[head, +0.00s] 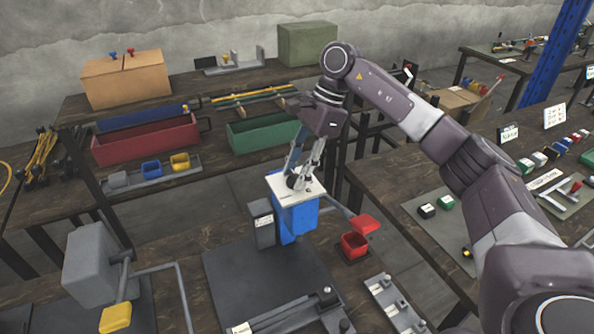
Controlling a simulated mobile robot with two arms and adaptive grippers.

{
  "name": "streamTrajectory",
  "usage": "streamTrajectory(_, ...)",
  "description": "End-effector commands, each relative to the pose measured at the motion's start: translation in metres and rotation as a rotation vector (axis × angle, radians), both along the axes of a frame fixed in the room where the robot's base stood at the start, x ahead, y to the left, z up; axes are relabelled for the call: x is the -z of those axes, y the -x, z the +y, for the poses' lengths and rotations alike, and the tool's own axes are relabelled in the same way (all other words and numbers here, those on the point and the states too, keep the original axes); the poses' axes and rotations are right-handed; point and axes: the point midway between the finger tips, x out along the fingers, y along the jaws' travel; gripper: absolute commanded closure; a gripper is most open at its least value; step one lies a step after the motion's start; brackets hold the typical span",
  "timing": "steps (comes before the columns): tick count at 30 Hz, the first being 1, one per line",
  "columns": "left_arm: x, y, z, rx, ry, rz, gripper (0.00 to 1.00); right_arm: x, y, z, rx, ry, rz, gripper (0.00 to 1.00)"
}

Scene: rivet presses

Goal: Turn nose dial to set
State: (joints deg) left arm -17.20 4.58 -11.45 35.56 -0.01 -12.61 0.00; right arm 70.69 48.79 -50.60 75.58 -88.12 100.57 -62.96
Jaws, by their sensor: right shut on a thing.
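The blue rivet press (293,220) stands on the near bench with a pale plate (309,190) on its top. A small dark round dial (292,182) shows on that plate, partly hidden by the fingers. My right gripper (298,181) points down from above and is shut on the dial. The fingers hide most of the dial, so I cannot read its setting. My left gripper is not in view.
A grey press with a yellow part (115,318) stands at the lower left. A dark mat (235,262) lies in front. Red (147,142) and green (262,134) trays stand behind.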

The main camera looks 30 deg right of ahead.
Motion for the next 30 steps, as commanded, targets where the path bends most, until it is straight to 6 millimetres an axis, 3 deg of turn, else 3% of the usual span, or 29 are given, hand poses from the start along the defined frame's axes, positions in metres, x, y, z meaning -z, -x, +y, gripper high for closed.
streamTrajectory(2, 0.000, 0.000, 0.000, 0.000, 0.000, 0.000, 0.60, -0.002, -0.001, 0.000, 0.000, 0.000, -0.005, 0.90)
streamTrajectory(3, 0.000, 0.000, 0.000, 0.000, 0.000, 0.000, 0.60, -0.002, -0.001, 0.000, 0.000, 0.000, -0.005, 0.64)
streamTrajectory(8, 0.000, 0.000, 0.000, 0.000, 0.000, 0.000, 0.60, -0.001, -0.001, 0.000, 0.001, 0.000, -0.004, 0.48)
streamTrajectory(19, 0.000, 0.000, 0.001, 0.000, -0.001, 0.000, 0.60, -0.007, 0.000, -0.003, 0.001, 0.000, -0.003, 0.48)
streamTrajectory(30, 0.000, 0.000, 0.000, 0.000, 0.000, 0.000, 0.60, -0.075, 0.000, -0.030, 0.002, -0.001, -0.006, 0.48)
